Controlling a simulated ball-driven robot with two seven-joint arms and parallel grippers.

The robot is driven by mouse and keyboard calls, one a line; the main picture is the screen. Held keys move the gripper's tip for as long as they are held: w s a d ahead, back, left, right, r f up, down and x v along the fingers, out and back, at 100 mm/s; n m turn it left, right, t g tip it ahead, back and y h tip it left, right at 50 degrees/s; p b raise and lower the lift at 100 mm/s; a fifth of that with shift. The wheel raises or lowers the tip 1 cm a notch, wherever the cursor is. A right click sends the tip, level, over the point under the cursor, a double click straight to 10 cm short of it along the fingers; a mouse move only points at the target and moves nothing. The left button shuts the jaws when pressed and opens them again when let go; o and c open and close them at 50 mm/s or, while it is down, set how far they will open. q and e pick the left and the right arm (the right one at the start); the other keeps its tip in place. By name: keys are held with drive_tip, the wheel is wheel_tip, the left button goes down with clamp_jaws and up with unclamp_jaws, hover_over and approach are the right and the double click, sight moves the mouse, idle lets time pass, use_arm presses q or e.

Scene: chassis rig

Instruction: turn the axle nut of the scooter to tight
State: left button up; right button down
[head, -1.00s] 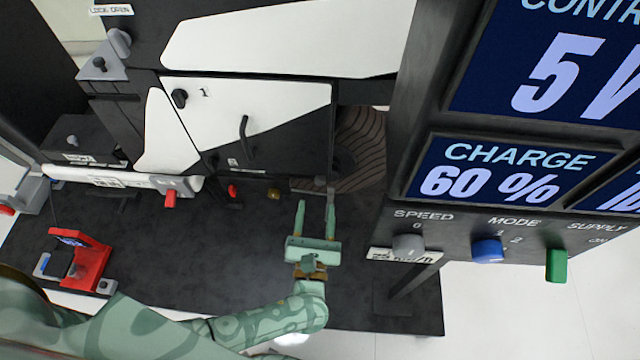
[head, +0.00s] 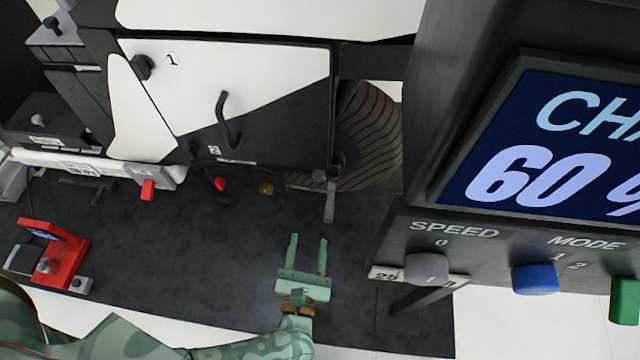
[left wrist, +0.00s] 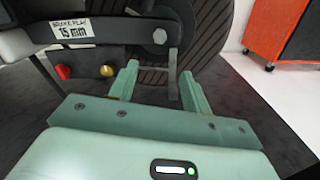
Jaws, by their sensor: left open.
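The grey hex axle nut (head: 319,175) sits at the hub of the scooter's dark ribbed wheel (head: 372,135), and a flat grey bar (head: 329,203) hangs beside it. In the left wrist view the nut (left wrist: 160,36) and the bar (left wrist: 172,75) show above and between my fingers. My left gripper (head: 309,240) is open and empty, its fingers pointing at the nut. In the head view its fingertips are below the bar and apart from it. It also shows in the left wrist view (left wrist: 158,74). I cannot read the nut's tightness. My right gripper is not in view.
A yellow knob (head: 266,188) and a red knob (head: 220,184) sit left of the nut. A control panel (head: 490,245) with screen and knobs stands close on the right. A red stand (head: 58,260) is at the left. The dark mat (head: 200,255) is mostly clear.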

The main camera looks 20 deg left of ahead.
sight(318, 179)
use_arm(q)
drive_tip(key=b+x, duration=0.4)
drive_tip(key=x, duration=1.1)
drive_tip(key=shift+w+a+f, duration=0.1)
drive_tip(key=shift+w+f, duration=0.05)
drive_tip(key=shift+w+a, duration=0.1)
drive_tip(key=shift+w, duration=0.3)
drive_tip(key=c, duration=1)
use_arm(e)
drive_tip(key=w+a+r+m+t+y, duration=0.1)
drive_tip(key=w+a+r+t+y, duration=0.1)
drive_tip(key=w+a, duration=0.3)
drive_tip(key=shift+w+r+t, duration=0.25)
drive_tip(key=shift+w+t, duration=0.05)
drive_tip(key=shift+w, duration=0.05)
